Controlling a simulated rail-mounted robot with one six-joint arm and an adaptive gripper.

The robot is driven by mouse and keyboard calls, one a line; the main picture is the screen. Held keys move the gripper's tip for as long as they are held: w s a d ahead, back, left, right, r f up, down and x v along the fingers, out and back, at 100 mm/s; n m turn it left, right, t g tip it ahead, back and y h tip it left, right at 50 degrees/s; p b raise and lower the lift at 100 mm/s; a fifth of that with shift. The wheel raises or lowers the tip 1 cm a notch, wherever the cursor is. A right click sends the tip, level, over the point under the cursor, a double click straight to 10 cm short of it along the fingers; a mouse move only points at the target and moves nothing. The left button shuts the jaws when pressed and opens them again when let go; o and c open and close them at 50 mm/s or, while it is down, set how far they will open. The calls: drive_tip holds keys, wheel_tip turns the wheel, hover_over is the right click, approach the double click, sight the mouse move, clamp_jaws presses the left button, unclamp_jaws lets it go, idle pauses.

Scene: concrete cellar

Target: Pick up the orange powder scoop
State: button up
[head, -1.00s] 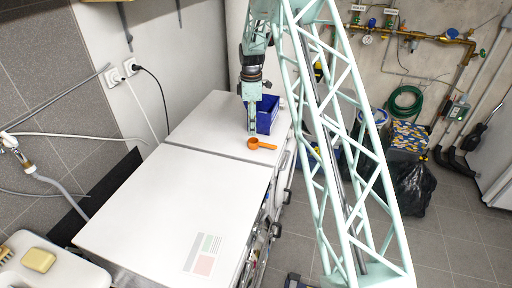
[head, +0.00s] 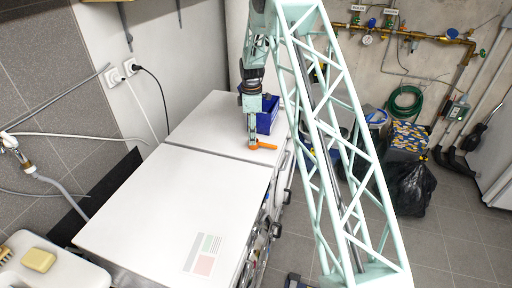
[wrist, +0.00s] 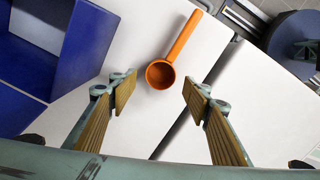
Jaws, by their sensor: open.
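The orange powder scoop (wrist: 161,74) lies on the white worktop, its round bowl between my fingertips in the wrist picture and its handle pointing up and right. In the head view the scoop (head: 265,146) shows just right of my fingertips, its bowl partly hidden by them. My gripper (wrist: 158,88) is open and empty, with one padded finger on each side of the bowl. In the head view my gripper (head: 252,143) points down at the worktop, close to the scoop. Whether the fingertips touch the worktop I cannot tell.
A blue bin (head: 266,118) stands right behind the gripper; its wall (wrist: 22,75) fills the left of the wrist view. A seam splits the worktop (head: 165,195) near the scoop. The front half is clear apart from a printed label (head: 203,253).

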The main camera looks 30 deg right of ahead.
drive_tip(key=shift+d+f, duration=0.1)
drive_tip(key=shift+f, duration=2.4)
drive_tip(key=shift+c, duration=0.5)
drive_tip(key=c, duration=0.8)
